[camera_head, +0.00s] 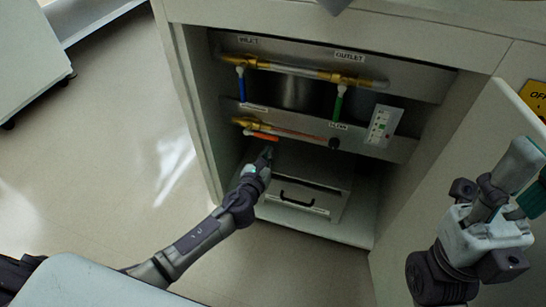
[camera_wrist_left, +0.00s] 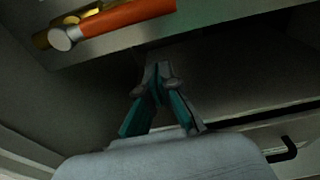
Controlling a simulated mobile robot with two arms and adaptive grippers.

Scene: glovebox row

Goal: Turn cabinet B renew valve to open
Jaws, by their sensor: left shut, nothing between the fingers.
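An orange-handled valve (camera_head: 262,136) sits on the lower brass pipe fitting inside the open cabinet. Its handle lies roughly along the pipe, pointing right. In the left wrist view the orange handle (camera_wrist_left: 125,18) shows at the top left, with a round silver bolt head at its left end. The small labels near it are too blurred to read surely. My left gripper (camera_head: 267,153) is shut and empty, just below the orange handle and apart from it. Its fingertips meet in the left wrist view (camera_wrist_left: 158,68). My right gripper (camera_head: 524,180) is at the right edge, partly cut off; its jaws are unclear.
Above are a blue-handled valve (camera_head: 241,84) and a green-handled valve (camera_head: 338,103), under INLET and OUTLET labels. A white panel (camera_head: 383,126) is at the right. A drawer with a black handle (camera_head: 297,197) lies below. The open cabinet door (camera_head: 440,190) stands at the right.

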